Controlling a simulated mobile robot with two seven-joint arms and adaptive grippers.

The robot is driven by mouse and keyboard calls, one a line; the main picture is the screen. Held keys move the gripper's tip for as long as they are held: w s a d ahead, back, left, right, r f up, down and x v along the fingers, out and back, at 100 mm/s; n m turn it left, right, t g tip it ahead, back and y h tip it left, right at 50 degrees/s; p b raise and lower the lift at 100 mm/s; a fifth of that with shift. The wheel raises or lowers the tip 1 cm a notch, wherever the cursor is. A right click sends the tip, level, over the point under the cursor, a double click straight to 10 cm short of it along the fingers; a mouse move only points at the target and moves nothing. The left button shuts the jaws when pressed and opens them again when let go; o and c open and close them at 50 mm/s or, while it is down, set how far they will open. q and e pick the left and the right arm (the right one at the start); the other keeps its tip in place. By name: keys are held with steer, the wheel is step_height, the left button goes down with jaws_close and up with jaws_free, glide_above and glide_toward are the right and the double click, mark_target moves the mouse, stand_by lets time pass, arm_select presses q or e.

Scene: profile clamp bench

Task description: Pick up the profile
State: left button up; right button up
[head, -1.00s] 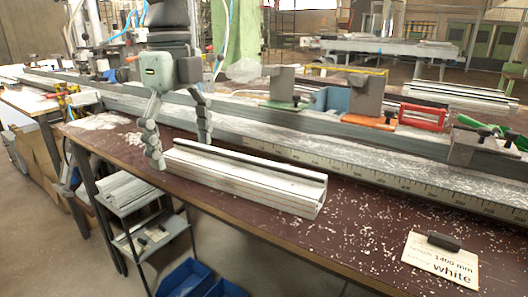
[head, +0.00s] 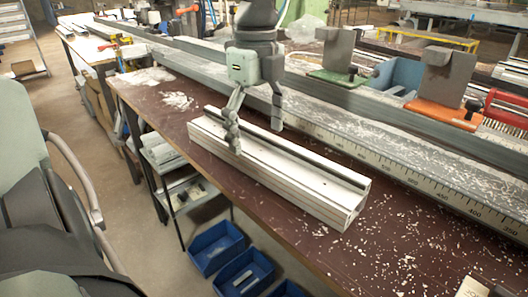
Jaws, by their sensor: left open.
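The profile (head: 300,180) is a long white and grey bar with a dark strip along its top. It lies on the brown bench top, running from centre left toward the lower right. My left gripper (head: 255,141) is open over the left part of the profile. Its near finger shows in front of the profile's upper surface, and its far finger is by the back edge. I cannot tell whether either finger touches it. My right gripper is not in view.
A long grey rail with a scale (head: 400,180) runs behind the profile. A green-based clamp (head: 337,78) and an orange-based clamp (head: 445,112) stand beyond it. White shavings litter the bench (head: 290,240). Blue bins (head: 217,247) stand on the floor below.

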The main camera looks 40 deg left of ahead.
arm_select(q)
steer(key=shift+f, duration=0.55)
jaws_close()
stand_by(0.4)
